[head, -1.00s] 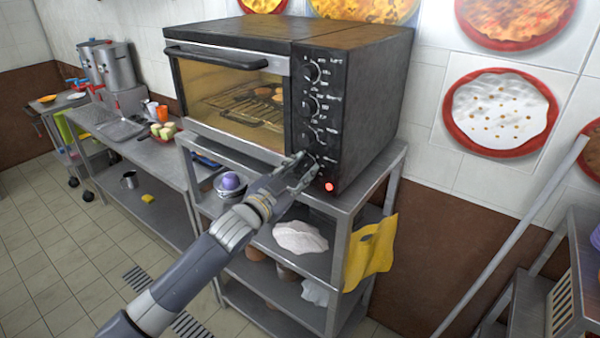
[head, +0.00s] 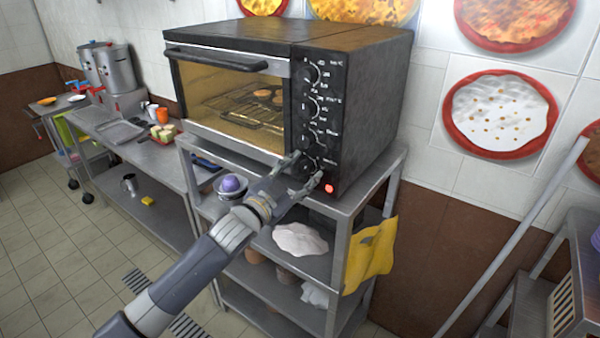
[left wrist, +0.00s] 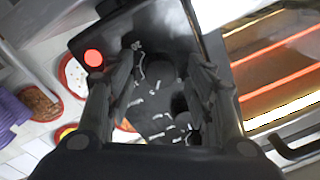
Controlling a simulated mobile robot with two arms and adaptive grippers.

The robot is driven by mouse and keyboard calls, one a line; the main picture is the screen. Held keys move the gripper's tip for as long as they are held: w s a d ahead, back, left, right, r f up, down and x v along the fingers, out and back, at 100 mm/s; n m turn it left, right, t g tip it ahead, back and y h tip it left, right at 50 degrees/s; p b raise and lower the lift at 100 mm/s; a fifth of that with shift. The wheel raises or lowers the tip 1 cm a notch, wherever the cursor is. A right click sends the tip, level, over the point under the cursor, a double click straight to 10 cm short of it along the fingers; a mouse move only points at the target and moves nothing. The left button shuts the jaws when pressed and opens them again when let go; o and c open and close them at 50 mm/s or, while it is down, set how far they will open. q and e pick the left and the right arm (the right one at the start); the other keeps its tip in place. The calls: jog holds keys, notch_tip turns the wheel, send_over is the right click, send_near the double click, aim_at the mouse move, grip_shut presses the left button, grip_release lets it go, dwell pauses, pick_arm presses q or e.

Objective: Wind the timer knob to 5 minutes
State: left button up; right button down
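A black toaster oven (head: 250,33) has a column of several round knobs on its right front panel. My left gripper (head: 308,168) is at the lowest knob (head: 309,161), just above a lit red lamp (head: 329,188). Its two fingers are apart, one on each side of the knob. In the left wrist view, the gripper (left wrist: 162,82) is open, with the dark knob (left wrist: 163,68) between its fingers; contact cannot be told. The knob's pointer and the small dial labels are too unclear to read. My right gripper is not in view.
The oven stands on a metal shelf rack (head: 345,205) with a yellow cloth (head: 371,255) hanging at its right. Round food items (head: 262,93) lie on the rack inside the oven. A steel counter (head: 150,160) with stockpots (head: 112,67) stands left. Tiled floor is clear at lower left.

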pick_arm(q)
jog(key=shift+s+a, duration=0.1)
jog(key=shift+s+a, duration=0.15)
jog(key=shift+s, duration=0.1)
jog(key=v, duration=1.1)
jog(key=shift+f, duration=0.1)
